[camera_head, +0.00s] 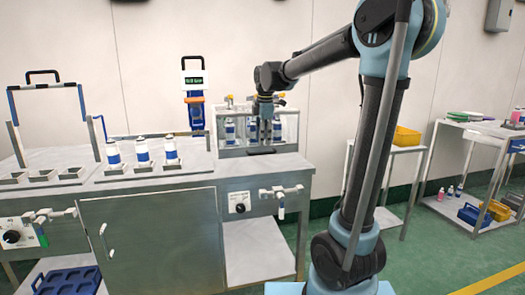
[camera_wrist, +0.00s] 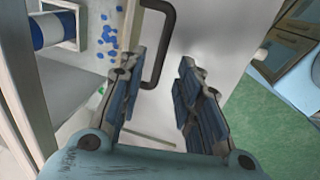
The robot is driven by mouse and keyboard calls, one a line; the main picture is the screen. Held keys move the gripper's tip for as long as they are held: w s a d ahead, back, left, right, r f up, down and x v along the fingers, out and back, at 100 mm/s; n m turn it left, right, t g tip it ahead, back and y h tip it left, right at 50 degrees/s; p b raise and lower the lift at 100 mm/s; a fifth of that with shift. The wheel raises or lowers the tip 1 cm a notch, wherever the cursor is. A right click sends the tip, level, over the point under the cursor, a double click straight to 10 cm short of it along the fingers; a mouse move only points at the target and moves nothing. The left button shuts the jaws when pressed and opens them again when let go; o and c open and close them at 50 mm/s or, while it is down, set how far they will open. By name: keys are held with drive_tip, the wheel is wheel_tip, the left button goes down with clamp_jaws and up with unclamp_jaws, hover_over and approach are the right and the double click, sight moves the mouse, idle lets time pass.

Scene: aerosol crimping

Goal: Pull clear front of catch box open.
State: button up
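The catch box (camera_head: 285,128) stands at the back of the bench in the head view, with blue-and-white bottles visible behind its clear front. My gripper (camera_head: 265,122) hangs in front of it, pointing down. In the wrist view my gripper (camera_wrist: 162,92) has its two dark, blue-padded fingers apart, with nothing seen held between them. A dark bent handle (camera_wrist: 168,35) rises on a pale grey panel (camera_wrist: 215,30) just beyond the fingertips. Its lower end lies near the left finger. Whether they touch, and whether this panel is the clear front, I cannot tell.
Several blue-and-white cans (camera_head: 143,150) stand on the bench left of the box. A blue-and-orange device with a green display (camera_head: 194,80) stands behind. The wrist view shows small blue pieces (camera_wrist: 110,38) in a pale tray and green floor (camera_wrist: 255,110) at right.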

drive_tip(key=shift+w+a+f, duration=0.1)
drive_tip(key=shift+w+f, duration=0.05)
drive_tip(key=shift+f, duration=0.75)
drive_tip(key=shift+w+f, duration=0.2)
drive_tip(key=shift+f, duration=0.7)
drive_tip(key=shift+w+a+f, duration=0.1)
drive_tip(key=shift+w+f, duration=0.05)
drive_tip(key=shift+f, duration=0.75)
clamp_jaws()
